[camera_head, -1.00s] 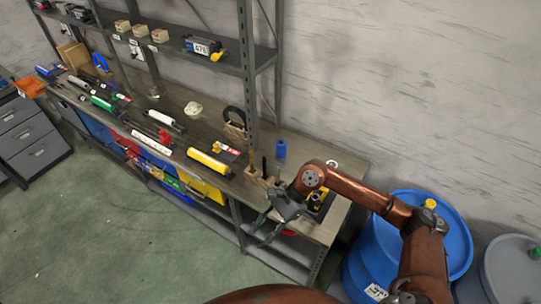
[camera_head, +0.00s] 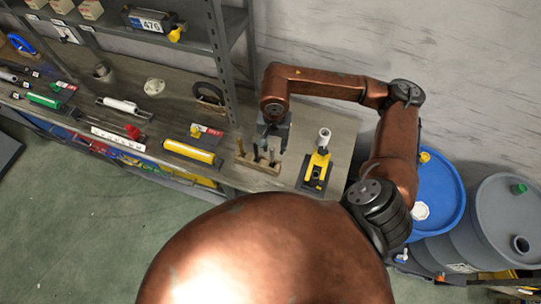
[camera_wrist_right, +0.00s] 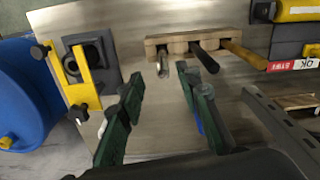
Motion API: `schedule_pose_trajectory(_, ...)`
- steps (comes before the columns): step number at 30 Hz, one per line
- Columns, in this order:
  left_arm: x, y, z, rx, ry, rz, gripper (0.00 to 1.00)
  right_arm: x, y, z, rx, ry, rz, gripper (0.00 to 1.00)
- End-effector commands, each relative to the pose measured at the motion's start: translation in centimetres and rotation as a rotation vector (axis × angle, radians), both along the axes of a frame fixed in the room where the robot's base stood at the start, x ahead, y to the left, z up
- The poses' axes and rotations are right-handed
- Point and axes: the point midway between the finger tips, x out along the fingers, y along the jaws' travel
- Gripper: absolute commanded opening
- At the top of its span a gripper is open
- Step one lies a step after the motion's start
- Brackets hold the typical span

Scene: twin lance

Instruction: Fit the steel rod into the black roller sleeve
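A wooden rack (camera_head: 257,164) at the bench's right part holds a few upright rods; it also shows in the right wrist view (camera_wrist_right: 190,40). There, the steel rod (camera_wrist_right: 162,64) is the bright left one, beside a black rod (camera_wrist_right: 206,60) and a tan one (camera_wrist_right: 245,54). My right gripper (camera_head: 268,146) is over the rack. In the wrist view its green-padded fingers (camera_wrist_right: 158,77) are apart and empty, with the steel rod's end ahead between the tips. My left gripper is out of view.
A yellow roller (camera_head: 190,151) lies left of the rack. A shelf post (camera_head: 221,70) rises behind. Blue (camera_head: 440,185) and grey (camera_head: 505,200) drums stand right.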

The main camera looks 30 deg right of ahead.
Motion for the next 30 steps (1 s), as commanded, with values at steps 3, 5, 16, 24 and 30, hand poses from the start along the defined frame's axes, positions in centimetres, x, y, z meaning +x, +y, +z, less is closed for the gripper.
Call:
schedule_pose_trajectory(3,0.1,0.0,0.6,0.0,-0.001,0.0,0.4,0.0,0.2,-1.1,0.003,0.002,0.0,0.32)
schedule_pose_trajectory(5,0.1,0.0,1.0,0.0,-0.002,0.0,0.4,-0.1,0.4,-1.9,0.004,0.005,0.0,0.32)
schedule_pose_trajectory(16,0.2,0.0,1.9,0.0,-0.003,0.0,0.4,0.2,0.6,-5.6,0.003,-0.001,0.0,0.32)
schedule_pose_trajectory(24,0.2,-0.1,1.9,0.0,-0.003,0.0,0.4,0.2,0.6,-5.6,0.003,-0.001,0.0,0.24)
schedule_pose_trajectory(30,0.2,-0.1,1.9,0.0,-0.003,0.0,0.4,0.1,0.6,-5.6,0.003,-0.001,0.0,0.1)
